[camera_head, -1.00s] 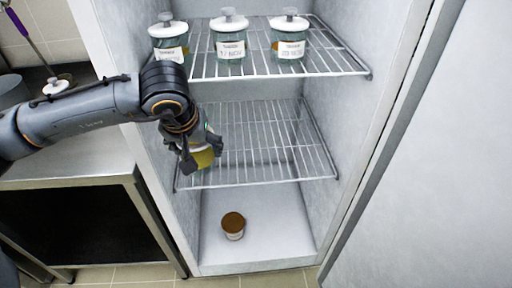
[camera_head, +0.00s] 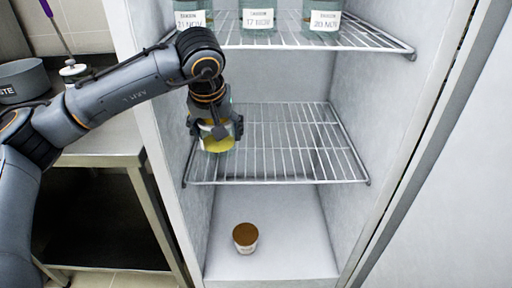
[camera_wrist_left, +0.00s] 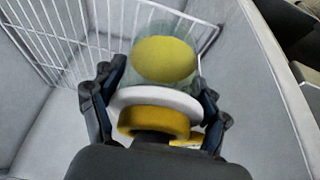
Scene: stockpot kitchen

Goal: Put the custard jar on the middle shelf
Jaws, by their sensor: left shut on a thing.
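The custard jar (camera_head: 217,144), glass with yellow contents, is held in my left gripper (camera_head: 216,128) at the left front part of the middle shelf (camera_head: 290,150), a wire rack. In the left wrist view the jar (camera_wrist_left: 165,60) sits between both fingers of the gripper (camera_wrist_left: 155,95), with its white lid rim and a yellow ring nearest the camera. The wire rack (camera_wrist_left: 60,40) shows behind it. I cannot tell whether the jar's base touches the rack. My right gripper is not in view.
Several labelled jars, among them one marked 17 NOV (camera_head: 258,18), stand on the upper shelf (camera_head: 300,40). A brown-topped tub (camera_head: 245,237) stands on the cabinet floor. The middle shelf's centre and right are empty. A steel counter (camera_head: 110,145) is at left; the open door (camera_head: 450,160) is at right.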

